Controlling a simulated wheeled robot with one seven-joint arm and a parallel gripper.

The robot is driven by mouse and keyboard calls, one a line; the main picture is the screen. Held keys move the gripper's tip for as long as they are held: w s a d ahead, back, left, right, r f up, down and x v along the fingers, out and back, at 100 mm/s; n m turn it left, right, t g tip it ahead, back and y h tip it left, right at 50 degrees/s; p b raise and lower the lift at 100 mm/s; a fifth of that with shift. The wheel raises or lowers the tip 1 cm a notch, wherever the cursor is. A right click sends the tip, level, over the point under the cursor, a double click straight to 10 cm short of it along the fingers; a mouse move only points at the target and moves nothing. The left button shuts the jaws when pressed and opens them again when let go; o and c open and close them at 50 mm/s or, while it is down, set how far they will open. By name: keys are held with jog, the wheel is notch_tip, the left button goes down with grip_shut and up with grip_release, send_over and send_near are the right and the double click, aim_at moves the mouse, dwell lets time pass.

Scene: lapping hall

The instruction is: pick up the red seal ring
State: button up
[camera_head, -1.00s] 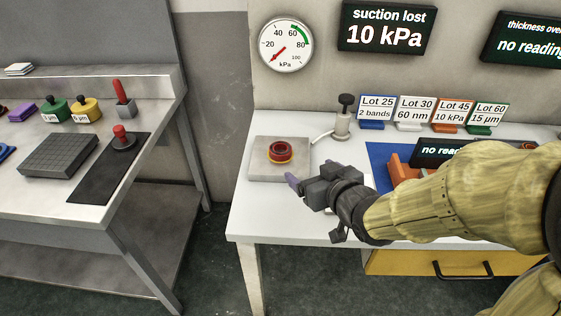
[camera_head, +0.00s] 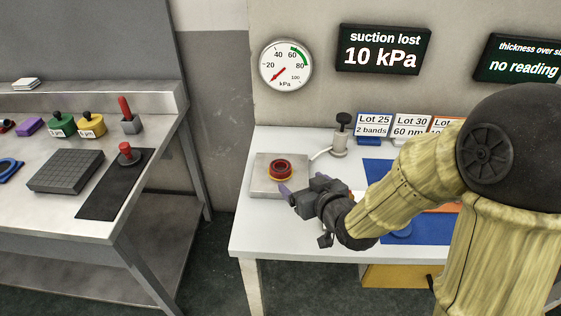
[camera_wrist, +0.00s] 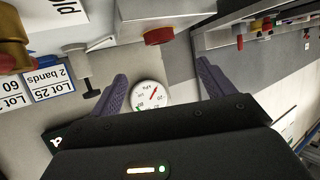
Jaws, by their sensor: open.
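The red seal ring (camera_head: 281,166) sits on a yellow-orange base on a square grey plate (camera_head: 262,188) at the left end of the white bench. It also shows near the top of the wrist view (camera_wrist: 158,36), beyond the space between the fingers. My gripper (camera_head: 286,191) is just in front of the ring in the head view, with purple fingers spread. In the wrist view my gripper (camera_wrist: 162,82) is open, with nothing between the fingertips. The ring appears apart from both fingers. My gripper hides a front part of the plate.
A suction fitting (camera_head: 341,132) with a black knob and hose stands behind right of the plate. Lot cards (camera_head: 373,126) stand along the wall. A blue mat (camera_head: 378,172) lies to the right, partly behind my arm. A gap separates the left bench (camera_head: 45,207).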

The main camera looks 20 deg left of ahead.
jog(key=shift+w+a+f+p, duration=0.2)
jog(key=shift+w+a+p, duration=0.05)
jog(key=shift+p, duration=2.25)
send_near(278, 163)
jog(key=shift+w+a+f, duration=0.35)
jog(key=shift+w+f, duration=0.1)
jog(key=shift+f, duration=0.05)
jog(key=shift+w+a, duration=0.1)
jog(key=shift+w, duration=0.05)
jog(key=shift+w+a+f, duration=0.1)
jog(key=x, duration=0.5)
jog(key=shift+a, duration=0.15)
jog(key=shift+c, duration=0.4)
jog(key=c, duration=1)
